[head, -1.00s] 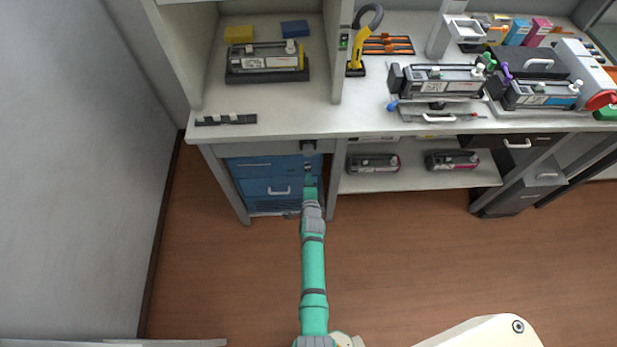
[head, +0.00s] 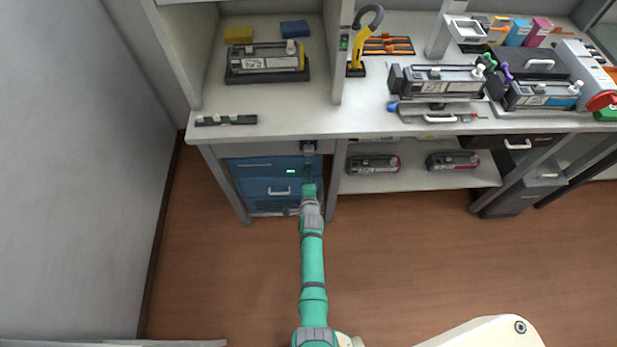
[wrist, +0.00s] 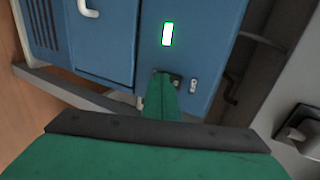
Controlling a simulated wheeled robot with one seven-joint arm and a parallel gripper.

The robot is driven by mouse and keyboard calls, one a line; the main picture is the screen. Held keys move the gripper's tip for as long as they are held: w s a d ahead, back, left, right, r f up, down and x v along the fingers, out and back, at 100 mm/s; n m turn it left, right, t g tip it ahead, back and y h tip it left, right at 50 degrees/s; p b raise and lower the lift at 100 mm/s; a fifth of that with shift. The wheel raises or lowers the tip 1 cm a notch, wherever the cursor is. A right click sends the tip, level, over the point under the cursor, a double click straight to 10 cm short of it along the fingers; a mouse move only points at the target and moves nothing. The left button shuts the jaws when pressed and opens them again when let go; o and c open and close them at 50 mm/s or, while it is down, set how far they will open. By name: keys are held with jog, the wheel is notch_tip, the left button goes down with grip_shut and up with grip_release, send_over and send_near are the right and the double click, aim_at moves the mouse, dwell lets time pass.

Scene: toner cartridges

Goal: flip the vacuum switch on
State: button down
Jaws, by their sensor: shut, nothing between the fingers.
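The blue vacuum unit (head: 262,187) stands under the left end of the bench. A small green light (head: 290,171) glows on its front and also shows lit in the wrist view (wrist: 167,34). My gripper (wrist: 160,76) is shut and empty, its green fingertips close to the blue front just below the light. A dark switch plate (wrist: 176,80) shows partly behind the fingertips. The fingers hide much of it, so I cannot tell the lever's position or whether they touch it. In the head view my gripper (head: 309,184) is in front of the unit's right side.
A small pale fitting (wrist: 193,85) sits right of the fingertips. The bench leg (head: 330,187) stands close to the right of the unit. A shelf (head: 420,182) with two cartridges lies further right. The wooden floor in front is clear.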

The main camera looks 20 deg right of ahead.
jog(key=shift+d+r, duration=0.1)
jog(key=shift+r, duration=0.85)
jog(key=shift+s, duration=0.1)
jog(key=v, duration=1.3)
jog(key=shift+s+f, duration=0.25)
jog(key=shift+s, duration=0.3)
jog(key=shift+w, duration=0.1)
